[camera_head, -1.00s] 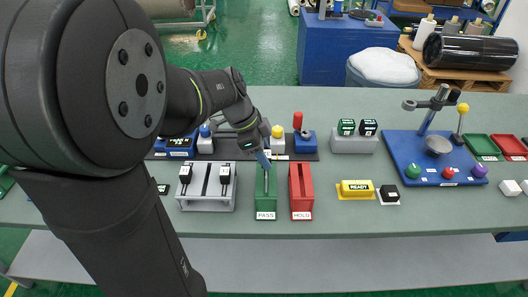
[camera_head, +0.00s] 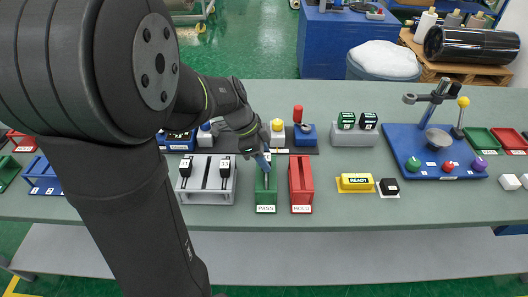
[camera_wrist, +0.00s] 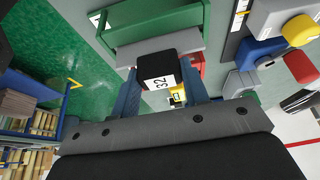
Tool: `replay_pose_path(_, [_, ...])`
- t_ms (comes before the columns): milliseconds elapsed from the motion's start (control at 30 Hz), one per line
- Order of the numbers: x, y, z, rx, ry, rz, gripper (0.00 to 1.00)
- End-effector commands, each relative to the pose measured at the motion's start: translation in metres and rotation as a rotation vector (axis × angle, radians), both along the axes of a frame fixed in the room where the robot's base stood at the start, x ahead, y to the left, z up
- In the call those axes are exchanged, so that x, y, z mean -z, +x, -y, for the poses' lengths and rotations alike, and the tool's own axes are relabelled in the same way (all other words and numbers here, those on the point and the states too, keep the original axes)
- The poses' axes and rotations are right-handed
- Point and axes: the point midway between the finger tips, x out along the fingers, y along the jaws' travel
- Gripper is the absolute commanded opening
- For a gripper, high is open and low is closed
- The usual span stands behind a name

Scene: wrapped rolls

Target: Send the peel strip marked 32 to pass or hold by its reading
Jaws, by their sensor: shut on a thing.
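My gripper (camera_head: 265,158) is shut on the black head of the peel strip marked 32 (camera_wrist: 156,68), whose white label faces the wrist camera. It is at the back end of the green PASS holder (camera_head: 265,197), which also shows in the wrist view (camera_wrist: 150,32). How far the strip sits inside the holder cannot be told. The red HOLD holder (camera_head: 300,190) stands just right of the green one. A grey rack (camera_head: 207,192) to the left carries two other black-headed strips.
A yellow READY block (camera_head: 355,184) and a black button (camera_head: 389,187) lie right of the holders. Behind stand a white block with a yellow top (camera_head: 277,133) and a blue block with a red top (camera_head: 304,134). A blue test stand (camera_head: 408,142) is farther right.

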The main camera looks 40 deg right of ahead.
Motion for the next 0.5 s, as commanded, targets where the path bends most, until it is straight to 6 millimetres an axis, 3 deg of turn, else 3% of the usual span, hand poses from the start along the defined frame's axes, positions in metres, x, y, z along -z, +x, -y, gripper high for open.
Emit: replay_pose_path(500, [0.023,0.000,0.000,0.001,0.001,-0.001,0.15])
